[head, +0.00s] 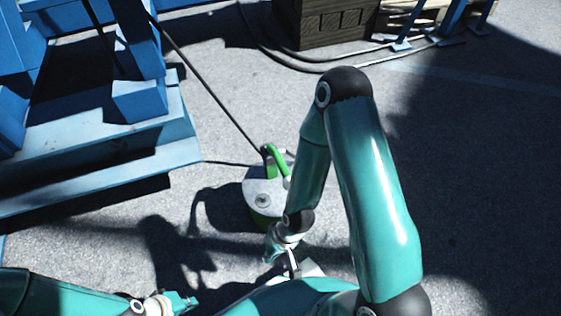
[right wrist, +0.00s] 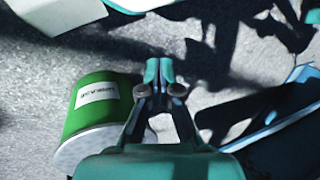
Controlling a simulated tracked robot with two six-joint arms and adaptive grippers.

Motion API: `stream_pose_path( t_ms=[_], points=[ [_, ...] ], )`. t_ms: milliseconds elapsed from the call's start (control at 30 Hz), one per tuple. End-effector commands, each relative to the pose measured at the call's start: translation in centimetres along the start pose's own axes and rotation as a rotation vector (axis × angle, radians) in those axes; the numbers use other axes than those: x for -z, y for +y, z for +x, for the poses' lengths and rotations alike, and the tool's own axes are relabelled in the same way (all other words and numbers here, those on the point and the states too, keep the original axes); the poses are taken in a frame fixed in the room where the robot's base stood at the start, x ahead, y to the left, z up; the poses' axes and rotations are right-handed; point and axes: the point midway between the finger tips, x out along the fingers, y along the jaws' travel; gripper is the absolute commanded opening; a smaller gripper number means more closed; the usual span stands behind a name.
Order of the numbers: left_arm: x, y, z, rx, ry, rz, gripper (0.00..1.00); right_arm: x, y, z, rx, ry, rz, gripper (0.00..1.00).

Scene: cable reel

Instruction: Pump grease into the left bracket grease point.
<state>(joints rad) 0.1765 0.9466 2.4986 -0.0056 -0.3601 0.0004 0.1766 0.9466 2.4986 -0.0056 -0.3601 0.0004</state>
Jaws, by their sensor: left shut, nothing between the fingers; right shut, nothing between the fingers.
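A green grease pump (head: 262,213) with a pale lid and a green handle (head: 275,160) stands on the ground in the middle of the head view. In the right wrist view it is a green drum (right wrist: 97,122) with a white label, left of my right gripper (right wrist: 160,68). That gripper is shut and empty, apart from the drum. In the head view my right gripper (head: 272,248) hangs just below the pump, partly hidden by my wrist. My left gripper (head: 182,302) is shut and empty at the bottom edge. I cannot make out the left bracket grease point.
A blue steel frame (head: 150,140) fills the upper left. A dark hose (head: 208,90) runs from the pump up to it. A wooden crate (head: 325,22) and cables (head: 290,62) lie at the back. Open asphalt (head: 480,170) lies to the right, partly shaded.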

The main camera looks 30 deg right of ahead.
Motion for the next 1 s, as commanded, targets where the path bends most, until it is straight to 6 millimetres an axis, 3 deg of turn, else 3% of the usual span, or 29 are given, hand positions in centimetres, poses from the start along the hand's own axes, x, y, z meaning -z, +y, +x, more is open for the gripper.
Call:
stream_pose_path(
  t_ms=[300,467,567,700,900,1000],
  points=[
    [0.0,0.0,-0.1,0.000,-0.001,0.000,0.00,0.0,-0.1,-0.1,0.001,-0.001,-0.004,0.00],
    [-0.1,0.7,-2.1,0.000,-0.001,0.000,0.00,1.0,-1.7,-2.9,0.016,-0.022,-0.130,0.00],
    [-0.1,1.7,-4.6,0.000,-0.001,0.000,0.00,2.1,-3.8,-6.8,0.025,-0.059,-0.329,0.00],
    [-0.1,3.3,-9.1,0.000,0.000,0.000,0.00,4.3,-6.2,-14.8,-0.015,-0.142,-0.725,0.00],
    [-0.1,5.2,-14.3,0.000,0.000,0.000,0.00,8.2,-6.8,-27.3,-0.205,-0.297,-1.226,0.00],
    [-0.1,5.7,-15.8,0.000,0.000,0.000,0.00,9.8,-6.4,-32.1,-0.304,-0.368,-1.369,0.00]
  ],
)
